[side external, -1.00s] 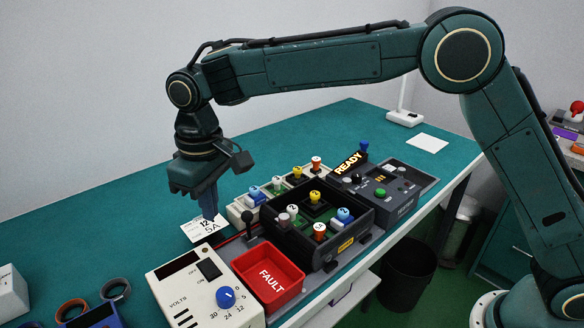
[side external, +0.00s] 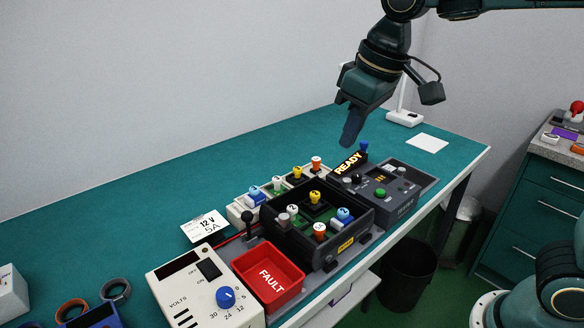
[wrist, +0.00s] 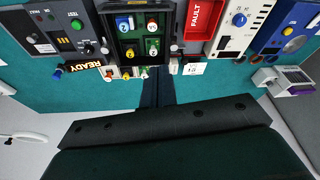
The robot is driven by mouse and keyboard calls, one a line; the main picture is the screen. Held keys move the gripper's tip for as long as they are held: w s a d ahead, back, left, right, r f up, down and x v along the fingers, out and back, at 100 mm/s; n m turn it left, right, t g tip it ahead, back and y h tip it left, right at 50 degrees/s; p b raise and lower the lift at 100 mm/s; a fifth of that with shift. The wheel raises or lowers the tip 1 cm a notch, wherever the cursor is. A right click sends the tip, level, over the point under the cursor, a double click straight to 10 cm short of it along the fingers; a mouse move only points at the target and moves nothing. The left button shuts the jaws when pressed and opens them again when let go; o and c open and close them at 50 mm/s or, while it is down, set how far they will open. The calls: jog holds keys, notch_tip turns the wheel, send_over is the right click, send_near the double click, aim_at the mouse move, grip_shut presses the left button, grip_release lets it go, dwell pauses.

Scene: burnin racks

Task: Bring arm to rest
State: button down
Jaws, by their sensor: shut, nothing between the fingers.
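My gripper (side external: 350,128) is in the air above the far right part of the bench in the side view, over the READY sign (side external: 349,163). Its fingers are shut and empty, pointing down and slightly tilted. In the wrist view the closed fingers (wrist: 157,90) show in front of the black rack (wrist: 112,30). The rack (side external: 336,252) stands on the bench below and holds several numbered plugs with coloured knobs. My gripper touches nothing. Most of my arm is out of the side view.
A red FAULT bin (side external: 268,277) and a power supply with a blue knob (side external: 205,288) stand at the front. A grey control panel (side external: 388,190) sits right of the rack. A white lamp (side external: 404,116) stands at the back. The left rear bench is clear.

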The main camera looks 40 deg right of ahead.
jog(key=s+d+f+m+t, duration=0.1)
jog(key=s+d, duration=0.3)
jog(key=s, duration=0.4)
jog(key=s+d+f+m+t, duration=0.1)
jog(key=s+d+f, duration=0.2)
jog(key=s+d, duration=0.2)
jog(key=s, duration=0.3)
jog(key=shift+s+f+m+t+h, duration=0.2)
jog(key=shift+s+m+t+h, duration=0.1)
jog(key=shift+s+h, duration=0.1)
